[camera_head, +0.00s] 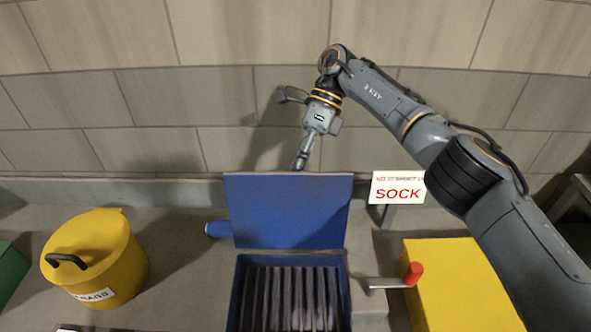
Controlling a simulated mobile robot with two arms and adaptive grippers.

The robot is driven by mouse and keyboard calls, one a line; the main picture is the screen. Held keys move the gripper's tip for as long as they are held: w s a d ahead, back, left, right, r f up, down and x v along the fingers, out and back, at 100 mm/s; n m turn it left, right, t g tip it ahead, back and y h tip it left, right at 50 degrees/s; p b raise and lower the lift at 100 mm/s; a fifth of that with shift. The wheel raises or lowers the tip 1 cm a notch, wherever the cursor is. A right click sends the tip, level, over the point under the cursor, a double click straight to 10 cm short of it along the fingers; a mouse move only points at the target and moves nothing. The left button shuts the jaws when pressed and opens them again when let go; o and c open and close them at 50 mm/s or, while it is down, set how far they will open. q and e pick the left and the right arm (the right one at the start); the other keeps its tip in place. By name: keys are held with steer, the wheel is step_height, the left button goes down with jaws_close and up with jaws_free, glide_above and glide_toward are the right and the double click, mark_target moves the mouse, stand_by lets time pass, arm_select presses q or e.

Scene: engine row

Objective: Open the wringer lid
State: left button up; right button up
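The blue wringer (240,297) is at the bottom centre, with several dark ribs inside it. Its blue lid (288,212) stands up at the back edge, so the inside is uncovered. A crank with a red knob (413,273) is at its right side. My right gripper (299,164) points down at the lid's top edge, above or just behind it. It looks narrow and I cannot tell if its fingers are open or whether it touches the lid. My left gripper is not in view.
A yellow bin (97,260) with a black handle and a rags label stands at the left. A yellow box (460,290) is at the right. A white sign (398,188) reading SOCK stands behind. A blue cylinder (217,229) lies left of the lid. A block wall closes the back.

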steer(key=shift+r, duration=0.1)
steer(key=shift+w+r, duration=0.1)
steer(key=shift+r, duration=0.05)
steer(key=s+v, duration=0.1)
steer(key=v, duration=0.5)
steer(key=shift+w+d+r, duration=0.2)
steer(key=shift+d+r, duration=0.2)
